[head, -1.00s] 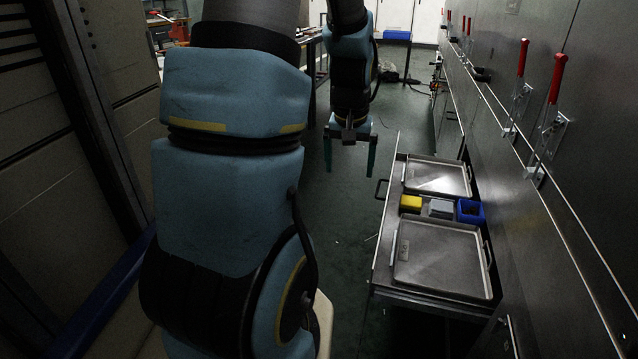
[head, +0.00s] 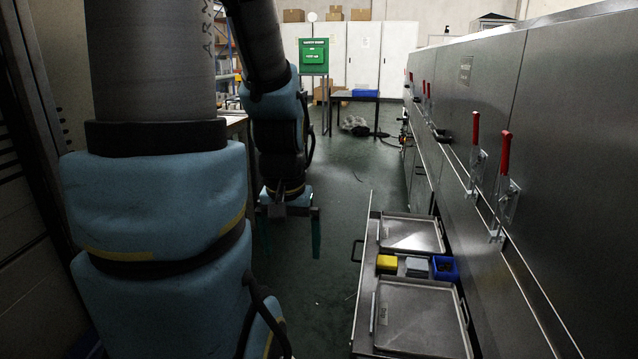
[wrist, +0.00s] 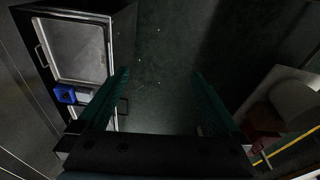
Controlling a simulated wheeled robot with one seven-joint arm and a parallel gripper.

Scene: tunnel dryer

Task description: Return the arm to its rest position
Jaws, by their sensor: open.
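My gripper (head: 289,228) hangs pointing down over the dark green floor, left of the open drawer, in the head view. Its two teal fingers are spread apart and nothing is between them. In the wrist view the open fingers (wrist: 160,98) frame bare floor. My arm is bent, with its upper links filling the left of the head view.
The drawer (head: 362,283) is pulled out of the steel dryer (head: 560,130). It holds two metal trays (head: 412,235), a yellow block (head: 387,262), a grey block (head: 417,266) and a blue bin (head: 446,268). Red-handled clamps (head: 505,152) stick out.

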